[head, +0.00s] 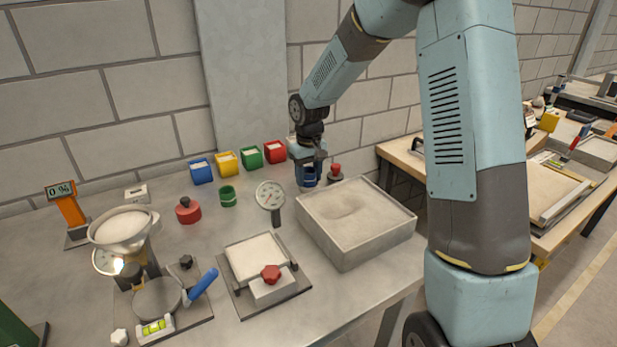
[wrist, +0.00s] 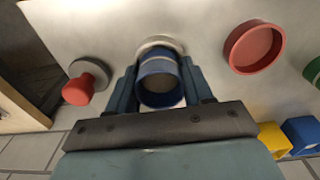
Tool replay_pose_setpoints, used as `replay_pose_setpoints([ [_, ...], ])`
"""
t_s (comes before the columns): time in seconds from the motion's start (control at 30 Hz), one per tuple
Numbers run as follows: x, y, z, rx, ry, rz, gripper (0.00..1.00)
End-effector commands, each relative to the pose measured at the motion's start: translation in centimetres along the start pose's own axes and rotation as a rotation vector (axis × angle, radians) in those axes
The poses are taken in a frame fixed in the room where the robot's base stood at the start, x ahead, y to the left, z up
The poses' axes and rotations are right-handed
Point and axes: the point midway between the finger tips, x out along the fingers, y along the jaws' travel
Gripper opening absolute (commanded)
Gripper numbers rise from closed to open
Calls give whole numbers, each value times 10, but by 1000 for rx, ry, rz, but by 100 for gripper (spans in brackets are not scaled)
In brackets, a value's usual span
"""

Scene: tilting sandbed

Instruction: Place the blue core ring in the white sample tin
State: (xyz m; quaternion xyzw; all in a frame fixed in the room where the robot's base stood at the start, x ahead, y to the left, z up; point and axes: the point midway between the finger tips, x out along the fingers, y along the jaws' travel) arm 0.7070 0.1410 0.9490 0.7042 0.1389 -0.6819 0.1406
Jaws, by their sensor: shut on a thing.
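My gripper (head: 308,172) is at the back of the bench, just behind the sand box, shut on the blue core ring. The blue ring (wrist: 158,82) sits between both fingers in the wrist view, its open end facing the camera. A pale round rim, likely the white sample tin (wrist: 160,41), shows just beyond the ring and is mostly hidden by it. I cannot tell whether the ring touches the tin or is inside it. The tin is not clear in the head view.
A red-knobbed piece (head: 336,172) stands close right of my gripper, and a dial gauge (head: 270,195) stands left. Coloured bins (head: 226,162) line the wall. The sand box (head: 355,245) is in front. A red round dish (wrist: 254,48) lies beside the ring.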

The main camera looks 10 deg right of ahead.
Motion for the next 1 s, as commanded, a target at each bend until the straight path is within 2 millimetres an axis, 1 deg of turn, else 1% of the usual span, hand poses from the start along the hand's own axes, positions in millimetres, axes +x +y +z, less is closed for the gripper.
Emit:
replay_pose_setpoints([
  [0.03, 19, -1, 10, -1, -33, -9, 34],
  [0.4, 32, 2, 4, -1, -43, -12, 34],
  [0.43, 32, 2, 4, -1, -44, -12, 53],
  [0.63, 33, 4, 1, 0, -44, -13, 73],
  [0.67, 32, 4, 1, 0, -44, -13, 75],
  [0.77, 25, 4, 0, 1, -42, -13, 75],
  [0.83, 15, 5, 0, 3, -42, -13, 75],
  [0.87, 10, 5, 0, 3, -41, -13, 75],
  [1.0, -23, 4, 4, 3, -32, -9, 76],
])
